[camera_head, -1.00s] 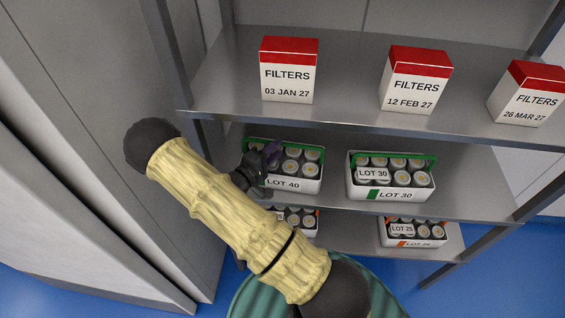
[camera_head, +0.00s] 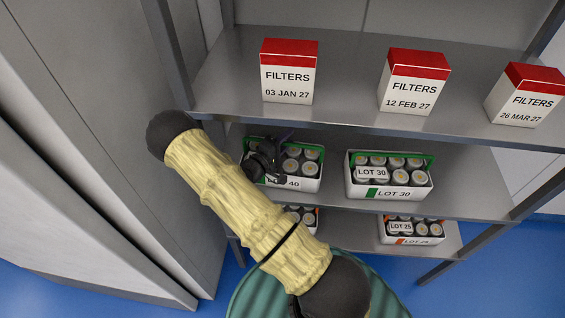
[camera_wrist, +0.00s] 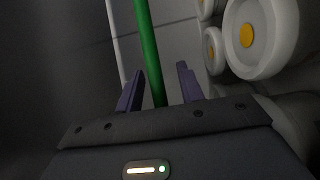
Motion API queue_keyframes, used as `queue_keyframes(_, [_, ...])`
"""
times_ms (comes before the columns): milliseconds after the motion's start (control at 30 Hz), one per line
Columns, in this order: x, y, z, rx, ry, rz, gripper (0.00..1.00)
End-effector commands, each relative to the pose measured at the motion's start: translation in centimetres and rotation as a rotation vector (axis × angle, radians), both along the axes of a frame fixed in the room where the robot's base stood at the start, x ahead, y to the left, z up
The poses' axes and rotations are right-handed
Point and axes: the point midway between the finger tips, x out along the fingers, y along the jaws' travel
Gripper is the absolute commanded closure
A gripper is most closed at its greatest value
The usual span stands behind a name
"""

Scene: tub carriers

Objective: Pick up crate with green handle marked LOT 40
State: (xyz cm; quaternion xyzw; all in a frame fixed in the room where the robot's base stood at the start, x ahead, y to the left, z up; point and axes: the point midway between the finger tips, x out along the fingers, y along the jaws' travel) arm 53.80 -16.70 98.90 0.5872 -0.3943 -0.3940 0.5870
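The white crate marked LOT 40 (camera_head: 309,185) stands on the middle shelf, holding several jars with pale lids. Its green handle (camera_head: 312,149) is partly hidden behind my gripper (camera_head: 282,155), which is over the crate's left part and covers some of the label. In the wrist view my gripper (camera_wrist: 158,90) is open, with purple fingers apart. The green handle bar (camera_wrist: 148,45) runs between the fingers, with a visible gap on each side. Jars (camera_wrist: 258,38) lie to the right of the fingers there.
A similar crate marked LOT 30 (camera_head: 405,193) stands to the right on the same shelf. The LOT 25 crate (camera_head: 415,240) and another partly hidden one are on the shelf below. The upper shelf (camera_head: 345,105) with filter boxes (camera_head: 288,88) overhangs. A grey upright (camera_head: 168,60) is at left.

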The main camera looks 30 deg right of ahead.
Motion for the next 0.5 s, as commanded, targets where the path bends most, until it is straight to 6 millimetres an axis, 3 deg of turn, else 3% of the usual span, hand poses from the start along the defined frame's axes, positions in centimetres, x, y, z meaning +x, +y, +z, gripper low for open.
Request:
queue_keyframes(267, [-0.01,0.03,0.01,0.000,0.000,0.000,0.62])
queue_keyframes(500, [-0.02,0.04,0.01,0.000,0.000,0.000,1.00])
